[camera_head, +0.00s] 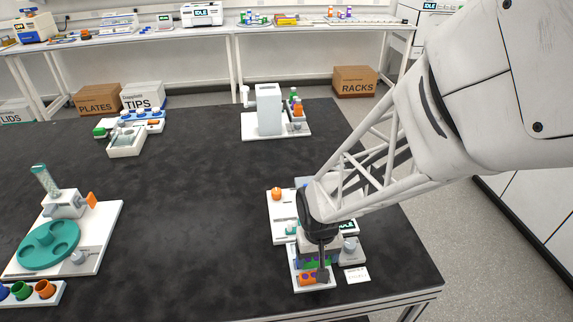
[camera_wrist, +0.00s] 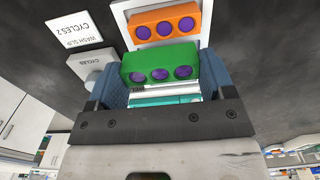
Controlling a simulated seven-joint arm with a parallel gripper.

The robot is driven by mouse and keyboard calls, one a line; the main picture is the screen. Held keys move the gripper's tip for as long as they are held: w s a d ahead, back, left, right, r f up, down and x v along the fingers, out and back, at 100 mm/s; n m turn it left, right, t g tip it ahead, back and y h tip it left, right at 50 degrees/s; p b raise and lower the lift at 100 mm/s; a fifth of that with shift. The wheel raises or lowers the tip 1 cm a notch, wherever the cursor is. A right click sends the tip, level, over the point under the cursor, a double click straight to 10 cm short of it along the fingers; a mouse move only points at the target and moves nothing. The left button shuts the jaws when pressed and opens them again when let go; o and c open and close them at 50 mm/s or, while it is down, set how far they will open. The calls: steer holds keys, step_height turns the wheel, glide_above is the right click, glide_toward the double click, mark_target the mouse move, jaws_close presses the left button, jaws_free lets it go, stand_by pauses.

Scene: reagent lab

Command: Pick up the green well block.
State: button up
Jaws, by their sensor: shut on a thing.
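The green well block (camera_wrist: 160,66), with purple wells on its face, sits between the two blue finger pads of my gripper (camera_wrist: 158,82) in the wrist view. My gripper is shut on it. In the head view the green block (camera_head: 318,264) shows low at the front right, partly hidden behind my gripper (camera_head: 322,262). It is over the white tray (camera_head: 294,279); I cannot tell whether it still touches the tray.
An orange well block (camera_wrist: 166,25) lies just beyond the green one, on the white tray. A grey knob block (camera_head: 351,252) and a white label card (camera_head: 356,275) are to the right. A white turntable station (camera_head: 104,228) stands far left. The table's middle is clear.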

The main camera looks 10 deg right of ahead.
steer(key=shift+s+d+r, duration=0.1)
steer(key=shift+s+d, duration=0.05)
steer(key=shift+s, duration=1.15)
steer(key=shift+s+d+r, duration=0.1)
steer(key=shift+s+r, duration=0.05)
steer(key=shift+s, duration=1.2)
steer(key=shift+s+d+r, duration=0.1)
steer(key=shift+s+d, duration=0.05)
steer(key=shift+s, duration=1.15)
